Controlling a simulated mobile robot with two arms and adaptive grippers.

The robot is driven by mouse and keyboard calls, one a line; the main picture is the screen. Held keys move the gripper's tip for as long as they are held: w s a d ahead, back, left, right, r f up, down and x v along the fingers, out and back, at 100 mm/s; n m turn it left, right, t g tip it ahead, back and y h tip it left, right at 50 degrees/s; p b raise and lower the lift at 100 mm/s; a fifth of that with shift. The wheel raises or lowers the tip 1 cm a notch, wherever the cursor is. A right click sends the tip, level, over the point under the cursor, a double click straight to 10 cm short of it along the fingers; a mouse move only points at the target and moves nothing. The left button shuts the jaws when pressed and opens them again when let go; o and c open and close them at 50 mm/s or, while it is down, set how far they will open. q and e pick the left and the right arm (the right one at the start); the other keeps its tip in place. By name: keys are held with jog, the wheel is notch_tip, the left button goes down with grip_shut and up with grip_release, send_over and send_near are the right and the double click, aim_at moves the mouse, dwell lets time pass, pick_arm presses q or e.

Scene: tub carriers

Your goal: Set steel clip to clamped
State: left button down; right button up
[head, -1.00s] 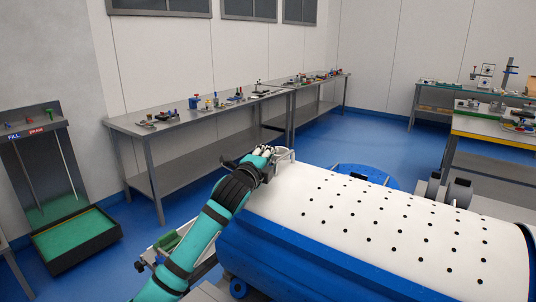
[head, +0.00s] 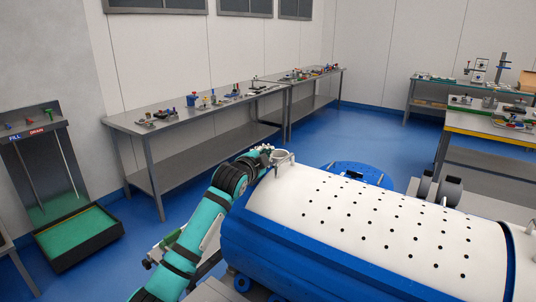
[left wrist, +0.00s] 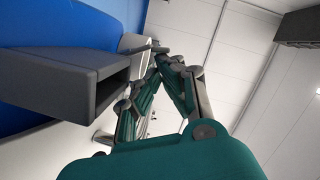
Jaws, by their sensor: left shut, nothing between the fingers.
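A small grey metal fitting (head: 283,160), probably the steel clip, stands at the upper left end of a large white, perforated drum (head: 370,215) in a blue tub (head: 290,255). Its setting is too small to tell. My left gripper (head: 264,151) is just to its left in the head view; I cannot tell whether they touch. In the left wrist view the teal fingers of my left gripper (left wrist: 166,62) come together with nothing between them. A dark grey, hollow, box-shaped part (left wrist: 75,92) is close on their left. My right gripper is not in view.
A long steel bench (head: 200,115) with small fittings runs along the back wall. A green tray (head: 80,237) below a fill and drain panel (head: 40,160) stands at the left. More benches (head: 490,125) stand at the right.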

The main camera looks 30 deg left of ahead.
pick_arm(q)
jog(key=shift+a+r+p, duration=0.35)
jog(key=shift+a+p, duration=0.15)
jog(key=shift+p, duration=0.25)
jog(key=shift+a+n+p, duration=0.25)
jog(key=shift+n+p, duration=0.1)
jog(key=shift+n, duration=0.25)
jog(key=shift+w+a+f+p, duration=0.1)
jog(key=shift+a+f+p, duration=0.05)
jog(key=shift+a+p, duration=0.3)
jog(key=shift+w+a+f+n+g+h+p, duration=0.1)
jog(key=shift+a+n+g+h+p, duration=0.15)
jog(key=shift+n, duration=0.35)
jog(key=shift+w+a+f+n+g+h+p, duration=0.15)
jog(key=shift+a+n+h+p, duration=0.15)
jog(key=shift+n, duration=0.3)
jog(key=shift+a+f+n, duration=0.2)
jog(key=shift+a+n, duration=0.15)
jog(key=shift+n, duration=0.45)
jog(key=shift+a+f+h, duration=0.2)
jog(key=shift+h, duration=0.15)
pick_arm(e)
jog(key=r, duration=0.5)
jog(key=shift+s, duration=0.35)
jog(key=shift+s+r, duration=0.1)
